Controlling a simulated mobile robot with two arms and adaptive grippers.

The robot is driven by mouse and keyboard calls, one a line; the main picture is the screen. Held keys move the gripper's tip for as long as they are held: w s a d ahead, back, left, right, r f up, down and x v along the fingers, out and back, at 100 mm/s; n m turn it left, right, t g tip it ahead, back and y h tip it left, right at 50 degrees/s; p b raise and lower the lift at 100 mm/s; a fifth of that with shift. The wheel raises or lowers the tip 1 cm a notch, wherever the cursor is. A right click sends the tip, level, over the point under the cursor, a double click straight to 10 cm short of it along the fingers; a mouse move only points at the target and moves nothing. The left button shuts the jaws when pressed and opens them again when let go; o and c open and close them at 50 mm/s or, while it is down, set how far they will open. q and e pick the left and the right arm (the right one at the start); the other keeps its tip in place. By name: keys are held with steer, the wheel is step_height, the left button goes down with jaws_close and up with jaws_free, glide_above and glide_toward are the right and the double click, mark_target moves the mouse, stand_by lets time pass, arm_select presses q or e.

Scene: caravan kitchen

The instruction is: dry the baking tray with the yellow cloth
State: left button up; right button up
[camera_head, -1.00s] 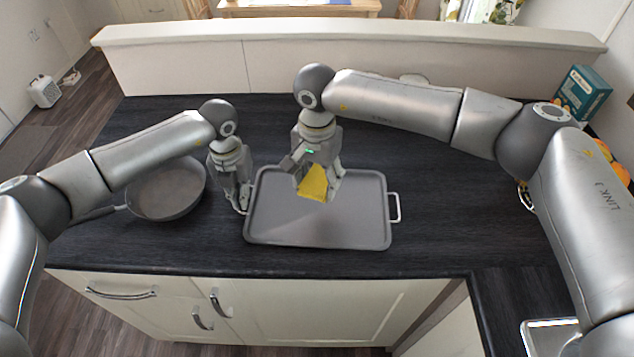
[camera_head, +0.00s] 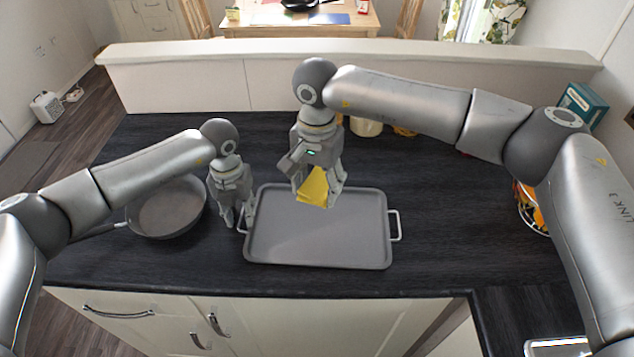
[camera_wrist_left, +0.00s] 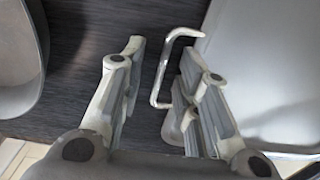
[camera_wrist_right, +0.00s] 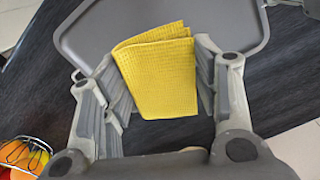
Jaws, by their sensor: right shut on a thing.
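The grey baking tray (camera_head: 320,240) lies flat on the dark worktop, with a wire handle at each short end. My right gripper (camera_head: 318,192) is shut on the folded yellow cloth (camera_wrist_right: 160,75) and holds it over the tray's back edge. The cloth (camera_head: 313,187) appears to hang clear of the tray. My left gripper (camera_head: 237,222) is at the tray's left handle (camera_head: 242,222). In the left wrist view its fingers (camera_wrist_left: 152,95) are apart, with the handle (camera_wrist_left: 163,72) between them, nearer the right finger. The tray (camera_wrist_left: 270,60) fills the right of that view.
A grey frying pan (camera_head: 167,208) stands left of the tray, close to my left gripper. A wire fruit basket (camera_head: 530,208) and a teal box (camera_head: 583,104) are at the right. A jar (camera_head: 366,127) stands behind my right gripper. The worktop right of the tray is clear.

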arm_select(q)
step_height(320, 180, up, 12)
stand_by(0.6)
